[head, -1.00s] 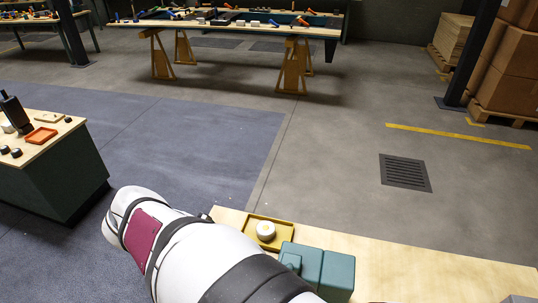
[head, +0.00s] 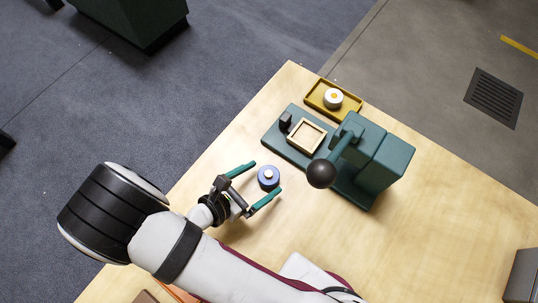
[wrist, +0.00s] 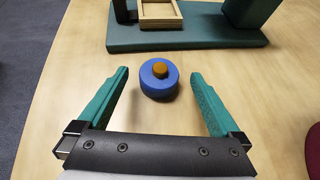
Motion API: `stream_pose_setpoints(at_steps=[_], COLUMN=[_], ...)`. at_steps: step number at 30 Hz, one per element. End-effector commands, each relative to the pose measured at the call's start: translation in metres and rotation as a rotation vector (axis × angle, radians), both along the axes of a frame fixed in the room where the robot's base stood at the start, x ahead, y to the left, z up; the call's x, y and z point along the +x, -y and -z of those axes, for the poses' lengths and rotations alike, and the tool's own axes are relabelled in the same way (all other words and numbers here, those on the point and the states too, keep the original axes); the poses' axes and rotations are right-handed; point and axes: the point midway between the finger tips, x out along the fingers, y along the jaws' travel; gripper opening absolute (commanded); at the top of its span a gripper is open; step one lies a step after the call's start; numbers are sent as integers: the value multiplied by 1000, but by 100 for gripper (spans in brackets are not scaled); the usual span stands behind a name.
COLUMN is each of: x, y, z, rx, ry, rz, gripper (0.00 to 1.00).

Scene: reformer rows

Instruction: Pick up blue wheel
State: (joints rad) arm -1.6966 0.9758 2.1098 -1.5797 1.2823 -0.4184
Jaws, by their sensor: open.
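The blue wheel (head: 268,178) lies flat on the light wooden table, with a small hub on top that looks orange-brown in the wrist view. In the wrist view the wheel (wrist: 158,82) sits between and slightly beyond the tips of my two green fingers. My gripper (head: 261,184) is open and empty, with one finger to each side of the wheel. In the wrist view my gripper (wrist: 158,73) shows the same wide gap, with clear space between each finger and the wheel.
A green press (head: 370,165) with a black-knobbed lever and a wooden square frame (head: 306,136) on its base stands just beyond the wheel. A yellow tray (head: 316,98) holding a white wheel (head: 333,98) lies behind it. The table's right part is mostly clear.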

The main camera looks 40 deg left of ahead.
Motion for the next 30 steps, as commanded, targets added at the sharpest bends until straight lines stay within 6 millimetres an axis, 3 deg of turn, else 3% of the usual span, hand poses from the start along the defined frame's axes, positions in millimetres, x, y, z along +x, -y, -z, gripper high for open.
stream_pose_setpoints(at_steps=[4, 12, 27, 28, 30], x=[24, 30, 30, 30, 30], y=[5, 5, 5, 5, 5], z=[14, 17, 17, 17, 17], rx=[-1, 0, 1, 1, 1], ry=[1, 0, 0, 0, 0], rz=[5, 1, 2, 2, 2], gripper=[100, 100, 12, 7, 7])
